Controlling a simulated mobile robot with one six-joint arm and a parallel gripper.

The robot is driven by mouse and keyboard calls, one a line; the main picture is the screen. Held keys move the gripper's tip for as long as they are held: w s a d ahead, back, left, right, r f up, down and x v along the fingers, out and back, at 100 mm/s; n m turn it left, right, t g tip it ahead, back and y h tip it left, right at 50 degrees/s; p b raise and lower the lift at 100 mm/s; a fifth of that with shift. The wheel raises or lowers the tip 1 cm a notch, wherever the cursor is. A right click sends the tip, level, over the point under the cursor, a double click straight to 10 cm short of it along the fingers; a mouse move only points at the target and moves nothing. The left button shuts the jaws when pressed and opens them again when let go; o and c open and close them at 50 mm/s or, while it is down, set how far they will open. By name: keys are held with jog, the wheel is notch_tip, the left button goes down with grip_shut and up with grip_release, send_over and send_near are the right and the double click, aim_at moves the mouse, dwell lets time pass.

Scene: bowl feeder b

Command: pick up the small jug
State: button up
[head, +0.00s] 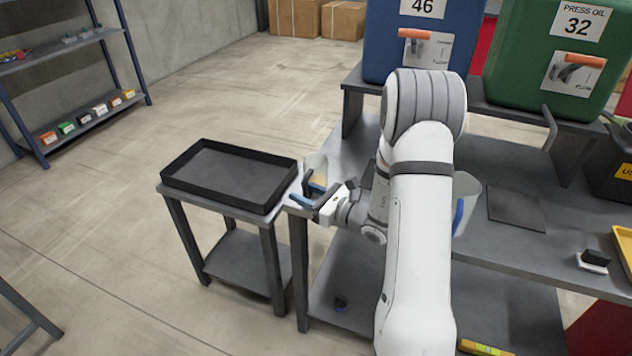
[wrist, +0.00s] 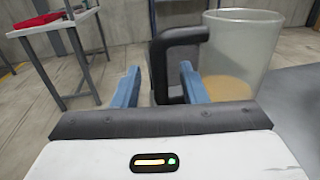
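The small jug (head: 318,165) is a translucent cup with amber liquid low inside and a black handle. It stands at the left end of the grey bench, and in the wrist view (wrist: 240,45) it fills the upper right. My gripper (head: 314,196) is at the jug's handle side. In the wrist view my gripper's two blue fingers (wrist: 160,88) are open, with the black handle (wrist: 158,70) showing in the gap between them.
A black tray (head: 228,208) sits on a small side table to the left. Another translucent jug with a blue handle (head: 458,215) is partly hidden behind my arm. A blue bin (head: 385,45) and a green bin (head: 520,60) stand behind on a raised shelf.

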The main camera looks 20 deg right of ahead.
jog(key=shift+x, duration=0.85)
jog(key=shift+d, duration=0.1)
jog(key=shift+c, duration=0.3)
grip_shut()
dwell(0.4)
